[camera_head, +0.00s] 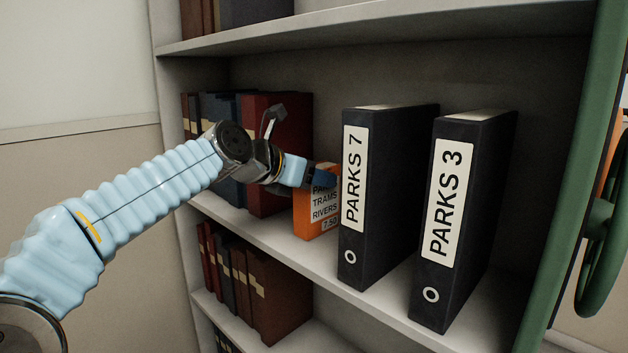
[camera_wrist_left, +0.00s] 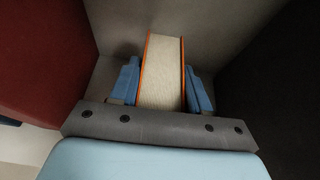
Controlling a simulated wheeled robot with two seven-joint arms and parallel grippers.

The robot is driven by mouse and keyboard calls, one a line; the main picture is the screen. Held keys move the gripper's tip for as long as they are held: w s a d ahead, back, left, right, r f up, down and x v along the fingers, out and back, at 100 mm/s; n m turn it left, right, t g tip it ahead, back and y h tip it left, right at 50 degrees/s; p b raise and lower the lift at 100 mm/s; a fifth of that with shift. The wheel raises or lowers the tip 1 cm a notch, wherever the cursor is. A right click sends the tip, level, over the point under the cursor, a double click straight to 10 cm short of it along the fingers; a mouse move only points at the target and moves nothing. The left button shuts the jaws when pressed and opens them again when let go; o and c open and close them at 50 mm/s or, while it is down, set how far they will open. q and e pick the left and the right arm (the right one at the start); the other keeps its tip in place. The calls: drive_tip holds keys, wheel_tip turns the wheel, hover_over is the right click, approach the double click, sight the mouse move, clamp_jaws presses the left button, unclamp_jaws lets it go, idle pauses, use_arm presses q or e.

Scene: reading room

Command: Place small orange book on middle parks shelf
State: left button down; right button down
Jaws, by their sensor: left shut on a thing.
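The small orange book (camera_head: 316,217) stands upright on the middle shelf (camera_head: 262,231), its labelled spine facing out. It is between a red book (camera_head: 270,190) on its left and the black PARKS 7 binder (camera_head: 376,190) on its right. My left gripper (camera_head: 318,178) is at the top of the book and shut on it. In the left wrist view the pale page block of the orange book (camera_wrist_left: 162,70) sits between the two blue fingers (camera_wrist_left: 158,84). The gripper hides the book's upper part in the head view. My right gripper is not in view.
A black PARKS 3 binder (camera_head: 462,220) stands right of PARKS 7. The upper shelf (camera_head: 380,30) hangs above. Dark books (camera_head: 215,125) fill the left of the middle shelf. A lower shelf (camera_head: 300,340) holds more books. A green post and wheel (camera_head: 595,225) stand at the right.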

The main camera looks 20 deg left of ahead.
use_arm(q)
drive_tip(key=c, duration=0.5)
unclamp_jaws()
drive_tip(key=v, duration=1.2)
drive_tip(key=shift+r, duration=0.1)
